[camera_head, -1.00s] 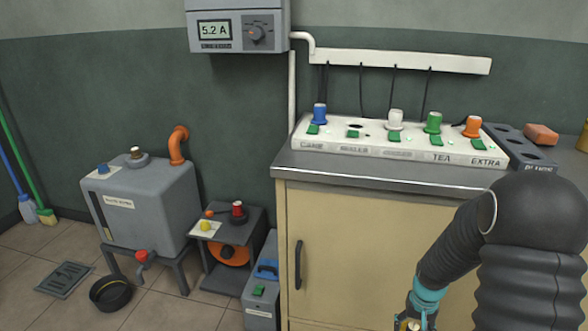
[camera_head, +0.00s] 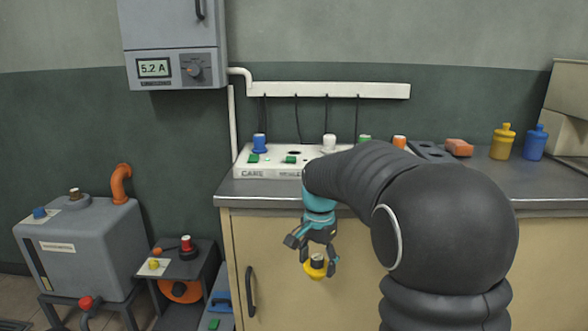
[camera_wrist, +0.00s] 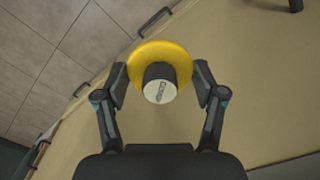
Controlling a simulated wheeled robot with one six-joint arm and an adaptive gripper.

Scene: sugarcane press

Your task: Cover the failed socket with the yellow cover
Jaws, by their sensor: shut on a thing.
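The yellow cover (camera_head: 314,272) is a round yellow disc with a dark knob that has a pale, lettered top. My gripper (camera_head: 318,261) is shut on it and holds it in front of the cabinet, below the counter top. In the wrist view the cover (camera_wrist: 160,50) sits between the two fingers of my gripper (camera_wrist: 164,82). The white socket strip (camera_head: 268,172) lies on the counter, above and behind the gripper. Its second socket (camera_head: 294,153) has no plug and shows a dark hole; a green switch is in front. My arm hides much of the strip's right part.
Blue (camera_head: 260,143), white (camera_head: 329,142), green and orange plugs stand in the strip. A dark holder (camera_head: 430,150), an orange brick (camera_head: 459,147) and yellow (camera_head: 502,143) and blue (camera_head: 535,144) bottles stand to the right. The counter edge (camera_head: 262,201) lies above the gripper.

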